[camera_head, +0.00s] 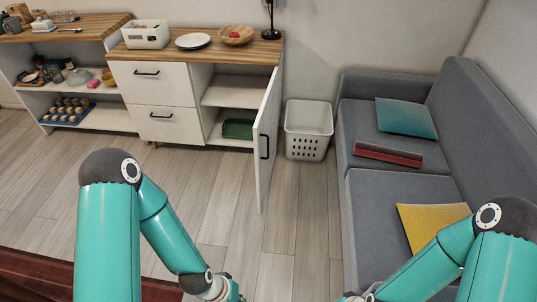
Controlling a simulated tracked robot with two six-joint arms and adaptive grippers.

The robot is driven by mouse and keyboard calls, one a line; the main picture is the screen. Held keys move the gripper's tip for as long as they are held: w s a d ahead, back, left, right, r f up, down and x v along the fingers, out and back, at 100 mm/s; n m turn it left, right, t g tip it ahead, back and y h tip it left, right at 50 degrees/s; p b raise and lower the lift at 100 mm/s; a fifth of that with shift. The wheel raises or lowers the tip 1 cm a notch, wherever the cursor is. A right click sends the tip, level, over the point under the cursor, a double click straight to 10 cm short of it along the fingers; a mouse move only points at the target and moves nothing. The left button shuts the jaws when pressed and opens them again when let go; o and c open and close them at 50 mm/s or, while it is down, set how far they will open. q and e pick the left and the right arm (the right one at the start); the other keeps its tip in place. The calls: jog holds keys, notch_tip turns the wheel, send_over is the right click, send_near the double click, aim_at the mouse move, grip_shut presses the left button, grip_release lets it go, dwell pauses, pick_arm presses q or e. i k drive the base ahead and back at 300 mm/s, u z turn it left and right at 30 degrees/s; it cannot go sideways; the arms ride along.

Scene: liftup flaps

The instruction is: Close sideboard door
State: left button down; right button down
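The white sideboard (178,92) with a wooden top stands against the back wall. Its door (266,140) is hinged on the right side and stands wide open, swung out toward me. A black handle (264,147) is on the door. Inside the open compartment are two shelf levels, with a dark green folded item (238,129) on the lower one. My left and right arms come in from the bottom of the view, well apart from the door. Both grippers are at or below the bottom edge, so their fingertips do not show.
A white laundry basket (308,130) stands right of the open door, close to it. A grey sofa (390,150) with cushions fills the right side. A red-brown surface (70,275) lies at the lower left. The wooden floor before the sideboard is clear.

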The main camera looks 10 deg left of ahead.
aim_at(264, 128)
jog(key=i, duration=0.85)
jog(key=u, duration=0.05)
